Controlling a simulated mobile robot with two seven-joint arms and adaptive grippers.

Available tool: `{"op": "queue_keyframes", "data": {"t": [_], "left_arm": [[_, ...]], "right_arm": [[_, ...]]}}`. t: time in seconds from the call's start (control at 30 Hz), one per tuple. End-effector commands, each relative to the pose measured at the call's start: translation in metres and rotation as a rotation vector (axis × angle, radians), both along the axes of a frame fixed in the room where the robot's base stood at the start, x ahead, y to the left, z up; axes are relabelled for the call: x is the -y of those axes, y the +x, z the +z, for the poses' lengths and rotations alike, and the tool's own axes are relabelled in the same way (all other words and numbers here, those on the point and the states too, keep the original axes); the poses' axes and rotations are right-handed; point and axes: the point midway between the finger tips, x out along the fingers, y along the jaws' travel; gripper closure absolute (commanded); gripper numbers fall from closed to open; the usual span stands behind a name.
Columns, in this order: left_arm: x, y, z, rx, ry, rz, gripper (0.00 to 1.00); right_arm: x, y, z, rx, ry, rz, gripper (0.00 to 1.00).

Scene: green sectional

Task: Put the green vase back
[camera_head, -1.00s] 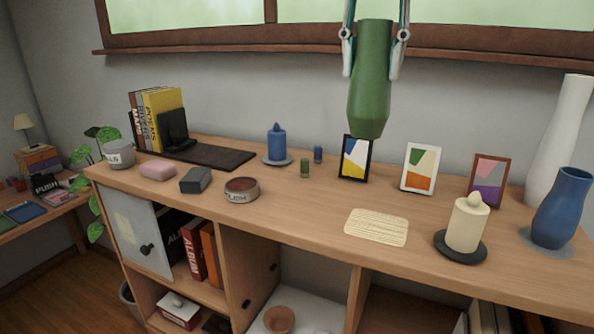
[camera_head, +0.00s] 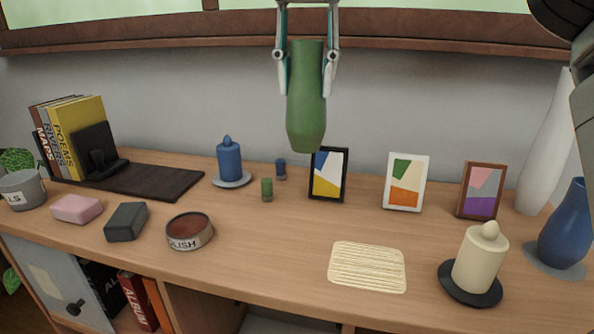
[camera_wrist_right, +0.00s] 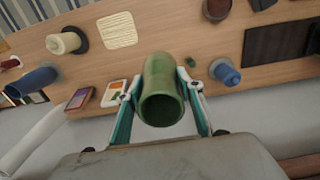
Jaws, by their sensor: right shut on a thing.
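The green vase (camera_head: 306,110) is held upright in the air above the back part of the wooden shelf top (camera_head: 270,238), in front of the wall. My right gripper (camera_head: 306,68) is shut on its upper part from above, one finger on each side. The right wrist view also shows the vase (camera_wrist_right: 161,88) between the two fingers (camera_wrist_right: 160,98), its open mouth toward the camera. The vase's bottom is apart from the shelf top. A woven cream mat (camera_head: 367,267) lies bare on the shelf top. My left gripper is in neither current view.
Three small picture frames, one of them black-edged (camera_head: 328,174), stand behind the mat. A cream candle (camera_head: 480,258), a blue vase (camera_head: 566,232) and a tall white vase (camera_head: 545,150) stand at right. A blue candle (camera_head: 229,160), small cylinders and a round tin (camera_head: 190,232) stand left.

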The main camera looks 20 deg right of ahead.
Motion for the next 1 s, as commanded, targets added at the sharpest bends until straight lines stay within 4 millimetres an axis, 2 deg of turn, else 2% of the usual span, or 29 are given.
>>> {"op": "queue_keyframes", "data": {"t": [0.1, 0.4, 0.53, 0.77, 1.0], "left_arm": [[-0.001, -0.003, -0.002, -0.004, 0.004, -0.003, 0.21], [-0.003, -0.002, -0.002, -0.004, 0.008, -0.006, 0.21], [-0.003, -0.001, -0.001, -0.002, 0.006, -0.004, 0.21], [0.0, 0.005, 0.002, 0.009, -0.001, 0.003, 0.21], [0.001, 0.006, 0.004, 0.01, -0.005, 0.006, 0.21]], "right_arm": [[0.0, -0.001, -0.027, -0.003, 0.002, 0.004, 1.0], [0.0, 0.0, -0.09, -0.001, 0.003, 0.002, 1.0], [0.0, 0.0, -0.105, 0.002, 0.002, 0.0, 1.0], [0.0, 0.0, -0.117, 0.003, 0.002, 0.0, 1.0], [0.0, 0.0, -0.149, 0.002, 0.002, 0.001, 1.0]]}}
